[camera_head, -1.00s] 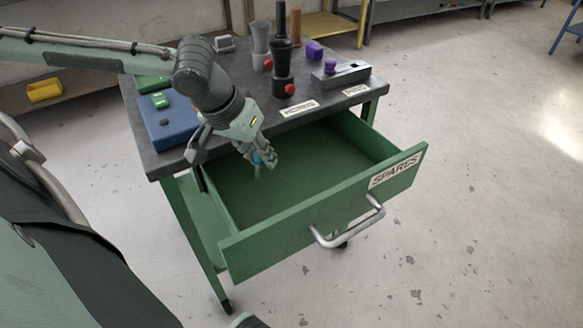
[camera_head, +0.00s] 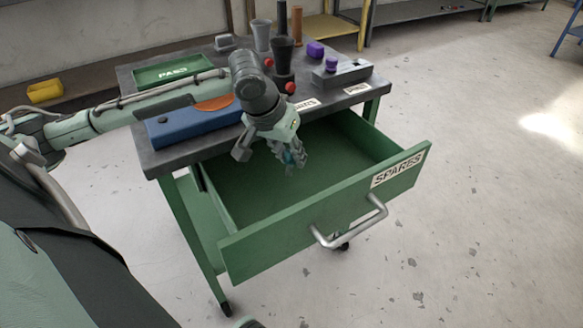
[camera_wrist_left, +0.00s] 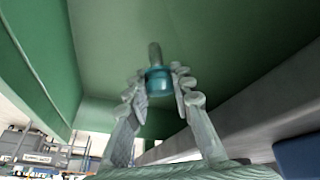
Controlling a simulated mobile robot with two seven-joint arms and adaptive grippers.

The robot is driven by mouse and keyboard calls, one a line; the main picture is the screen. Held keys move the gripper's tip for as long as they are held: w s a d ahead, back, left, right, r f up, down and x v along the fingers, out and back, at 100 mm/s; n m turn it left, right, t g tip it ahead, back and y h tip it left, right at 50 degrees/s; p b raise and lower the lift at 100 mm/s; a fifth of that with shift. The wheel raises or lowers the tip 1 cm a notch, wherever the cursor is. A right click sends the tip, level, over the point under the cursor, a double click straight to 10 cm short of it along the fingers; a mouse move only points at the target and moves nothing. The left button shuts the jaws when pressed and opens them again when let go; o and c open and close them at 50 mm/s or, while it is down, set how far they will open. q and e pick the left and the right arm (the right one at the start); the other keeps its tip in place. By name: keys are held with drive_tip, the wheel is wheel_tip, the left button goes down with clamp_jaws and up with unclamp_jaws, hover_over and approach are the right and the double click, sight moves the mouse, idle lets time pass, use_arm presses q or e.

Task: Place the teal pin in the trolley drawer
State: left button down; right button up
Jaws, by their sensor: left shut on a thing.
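The teal pin (camera_wrist_left: 158,82) is held between the fingers of my left gripper (camera_wrist_left: 160,88), with its grey stem pointing away from the palm. In the head view my left gripper (camera_head: 292,160) hangs over the open trolley drawer, and the teal pin shows only in part between its fingers. The green drawer (camera_head: 262,205) is pulled out, with a SPARES label and a grey handle (camera_head: 350,222) on its front. Its visible floor looks empty. Whether the pin touches the drawer floor is unclear. My right gripper is not in view.
The dark trolley top (camera_head: 135,100) holds a green PADS tray (camera_head: 172,70), a blue block (camera_head: 190,124), dark and grey cups, a grey fixture (camera_head: 342,76) and purple pieces (camera_head: 315,49). The drawer walls rise around the gripper. Open floor lies to the right.

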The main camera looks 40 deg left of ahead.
sight(292, 184)
use_arm(q)
wheel_tip(292, 184, down, 4)
drive_tip(key=shift+r, duration=0.1)
drive_tip(key=shift+w+f, duration=0.1)
drive_tip(key=shift+f, duration=0.1)
drive_tip(key=c, duration=1.7)
unclamp_jaws()
drive_tip(key=shift+f, duration=0.1)
drive_tip(key=shift+c, duration=0.2)
drive_tip(key=o, duration=0.4)
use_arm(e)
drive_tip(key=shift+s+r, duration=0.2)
use_arm(q)
drive_tip(key=v, duration=0.4)
drive_tip(key=shift+r, duration=0.3)
drive_tip(key=v, duration=0.7)
drive_tip(key=shift+s+r+p, duration=0.2)
drive_tip(key=shift+r+p, duration=0.1)
drive_tip(key=shift+p, duration=0.1)
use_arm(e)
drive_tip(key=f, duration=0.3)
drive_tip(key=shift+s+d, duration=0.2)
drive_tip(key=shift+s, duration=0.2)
